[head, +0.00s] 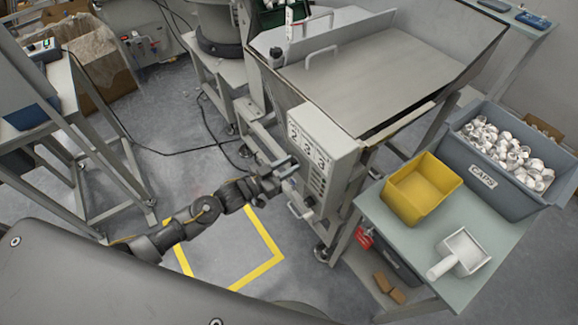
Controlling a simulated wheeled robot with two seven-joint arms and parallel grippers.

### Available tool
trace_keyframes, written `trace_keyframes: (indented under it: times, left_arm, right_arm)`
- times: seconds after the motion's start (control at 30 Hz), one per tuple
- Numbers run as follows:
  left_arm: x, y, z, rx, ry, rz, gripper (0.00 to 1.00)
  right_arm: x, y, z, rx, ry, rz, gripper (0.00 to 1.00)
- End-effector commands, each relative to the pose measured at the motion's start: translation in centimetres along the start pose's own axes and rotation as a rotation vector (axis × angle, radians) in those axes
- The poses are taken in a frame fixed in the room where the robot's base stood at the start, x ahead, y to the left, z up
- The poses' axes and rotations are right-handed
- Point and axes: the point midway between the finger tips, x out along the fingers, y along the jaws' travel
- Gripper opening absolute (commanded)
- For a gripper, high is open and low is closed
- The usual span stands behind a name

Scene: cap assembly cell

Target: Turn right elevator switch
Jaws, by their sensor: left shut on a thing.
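My left arm reaches in from the lower left, and my left gripper (287,168) is at the front of this box, below and left of the dials. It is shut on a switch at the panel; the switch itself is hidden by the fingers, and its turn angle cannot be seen. My right gripper is not in view.
Right of the machine, a table (383,233) bears a yellow bin (422,190), a white scoop (463,252) and a grey crate (483,179) of white caps. Yellow floor tape (262,270) lies below my left arm. A metal frame table (62,113) stands at left.

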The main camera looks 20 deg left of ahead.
Motion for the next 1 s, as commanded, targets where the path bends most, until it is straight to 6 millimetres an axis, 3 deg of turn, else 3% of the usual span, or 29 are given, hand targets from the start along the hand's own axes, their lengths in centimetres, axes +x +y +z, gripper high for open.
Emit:
trace_keyframes:
  times: [0.6, 1.0]
  left_arm:
    - [0.0, 0.3, 0.2, 0.561, 0.0, 0.002, 0.04]
    - [0.0, 0.4, 0.3, 0.775, 0.0, 0.004, 0.04]
  right_arm:
    - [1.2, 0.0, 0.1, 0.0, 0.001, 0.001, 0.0]
    - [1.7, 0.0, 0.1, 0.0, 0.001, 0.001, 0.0]
